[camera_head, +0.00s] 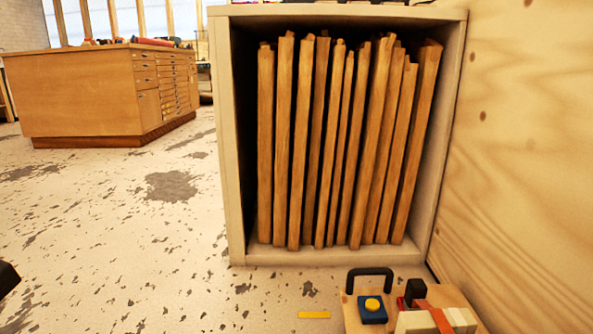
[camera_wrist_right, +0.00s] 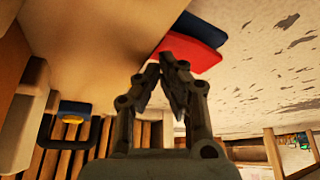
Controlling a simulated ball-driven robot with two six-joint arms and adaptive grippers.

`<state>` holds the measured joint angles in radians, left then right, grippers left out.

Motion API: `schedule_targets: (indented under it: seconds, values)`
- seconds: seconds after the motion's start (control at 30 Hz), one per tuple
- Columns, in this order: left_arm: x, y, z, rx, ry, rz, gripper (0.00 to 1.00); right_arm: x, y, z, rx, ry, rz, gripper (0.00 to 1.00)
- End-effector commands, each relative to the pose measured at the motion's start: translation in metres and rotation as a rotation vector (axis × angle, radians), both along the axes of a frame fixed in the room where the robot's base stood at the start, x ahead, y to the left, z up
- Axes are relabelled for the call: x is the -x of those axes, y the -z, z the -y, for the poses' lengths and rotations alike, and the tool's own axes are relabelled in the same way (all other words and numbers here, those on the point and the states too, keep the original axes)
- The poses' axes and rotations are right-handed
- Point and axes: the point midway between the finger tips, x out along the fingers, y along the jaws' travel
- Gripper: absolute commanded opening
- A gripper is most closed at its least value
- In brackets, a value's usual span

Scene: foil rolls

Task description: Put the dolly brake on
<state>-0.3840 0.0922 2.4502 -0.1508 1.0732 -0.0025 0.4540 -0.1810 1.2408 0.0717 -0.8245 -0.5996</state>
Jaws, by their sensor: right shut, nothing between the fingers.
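The dolly (camera_head: 350,311), a wooden platform, shows at the lower right of the head view, cut off by the bottom edge. It carries a black handle (camera_head: 370,272), a blue block with a yellow button (camera_head: 372,309), a small black part (camera_head: 415,289) and a red strap (camera_head: 434,314) over pale blocks. In the wrist view a red piece (camera_wrist_right: 197,57) with a dark blue part (camera_wrist_right: 203,33) lies beyond my right gripper (camera_wrist_right: 167,66). The gripper is shut and empty, its tips overlapping the red piece in view; contact cannot be told. Which part is the brake is unclear.
A cabinet (camera_head: 232,140) packed with upright wooden boards (camera_head: 335,140) stands behind the dolly, with a plywood panel (camera_head: 520,140) at right. A yellow strip (camera_head: 314,314) lies on the floor. A wooden drawer bench (camera_head: 80,95) stands far left. The floor (camera_head: 130,240) at left is open.

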Motion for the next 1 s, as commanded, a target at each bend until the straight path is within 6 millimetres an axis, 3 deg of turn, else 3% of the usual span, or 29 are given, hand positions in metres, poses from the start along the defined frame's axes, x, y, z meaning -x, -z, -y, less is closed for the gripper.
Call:
schedule_targets:
  seconds: [0.8, 1.0]
  values:
    - [0.0, 0.003, 0.0, 0.0, 0.0, -0.003, 0.44, 0.0, 0.016, 0.001, 0.003, -0.001, -0.001, 0.0]
    - [0.005, -0.005, 0.001, -0.001, 0.005, 0.038, 0.44, 0.001, 0.016, 0.002, 0.004, -0.001, -0.003, 0.0]
